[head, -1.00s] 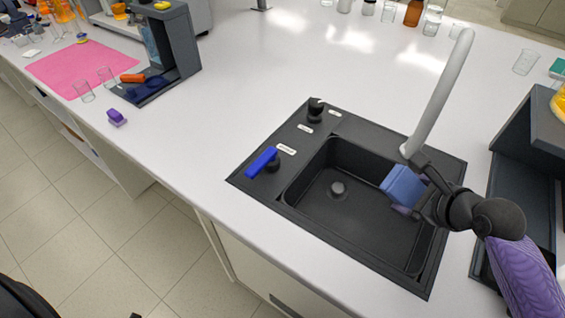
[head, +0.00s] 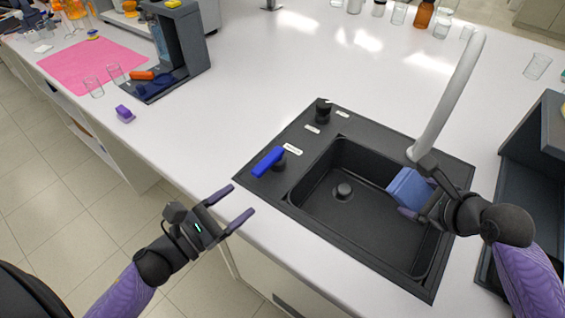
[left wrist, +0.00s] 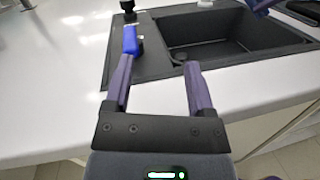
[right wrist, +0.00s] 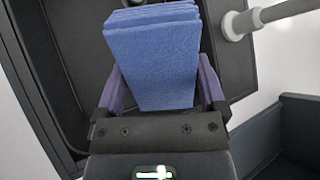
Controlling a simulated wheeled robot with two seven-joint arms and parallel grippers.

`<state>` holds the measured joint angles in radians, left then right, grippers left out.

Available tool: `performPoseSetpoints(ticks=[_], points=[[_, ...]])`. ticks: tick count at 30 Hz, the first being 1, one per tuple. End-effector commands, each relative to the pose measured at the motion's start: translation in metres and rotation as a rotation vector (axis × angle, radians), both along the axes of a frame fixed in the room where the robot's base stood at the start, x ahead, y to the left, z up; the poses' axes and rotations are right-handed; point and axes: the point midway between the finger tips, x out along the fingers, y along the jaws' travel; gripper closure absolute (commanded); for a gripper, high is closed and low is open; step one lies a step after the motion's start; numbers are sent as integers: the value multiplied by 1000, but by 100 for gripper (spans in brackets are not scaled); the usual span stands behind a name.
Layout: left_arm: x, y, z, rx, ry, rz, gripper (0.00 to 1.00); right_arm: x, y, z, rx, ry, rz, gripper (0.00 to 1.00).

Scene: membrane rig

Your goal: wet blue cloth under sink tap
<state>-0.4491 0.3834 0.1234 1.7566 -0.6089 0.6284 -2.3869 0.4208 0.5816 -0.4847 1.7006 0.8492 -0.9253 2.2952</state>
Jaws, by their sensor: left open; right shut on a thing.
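The folded blue cloth (head: 408,188) is held over the right side of the black sink (head: 318,208), beside the foot of the white tap (head: 449,95). My right gripper (head: 422,203) is shut on it; the right wrist view shows the cloth (right wrist: 154,62) between the purple fingers (right wrist: 160,88). My left gripper (head: 239,207) is open and empty in front of the sink's left corner. The blue lever handle (head: 267,162) is on the sink's left deck, and in the left wrist view this handle (left wrist: 131,41) is beyond the left finger. No water shows.
A black knob (head: 323,110) stands behind the blue handle. A dark stand (head: 178,50) with glass beakers, a purple item (head: 125,113) and a pink mat (head: 92,62) are at the left. A dark grey unit (head: 535,170) is at the right. The counter left of the sink is clear.

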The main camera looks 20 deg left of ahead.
Motion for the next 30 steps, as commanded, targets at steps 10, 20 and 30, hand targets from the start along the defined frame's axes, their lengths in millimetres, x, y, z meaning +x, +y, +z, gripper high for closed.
performPoseSetpoints(ticks=[10,20,30], points=[[40,17,-17,-174,150,195,29,0,0,0,0,0,0,57],[109,-4,-18,-171,152,194,29,0,0,0,0,0,0,57],[117,-6,-18,-169,153,193,29,0,0,0,0,0,0,57]])
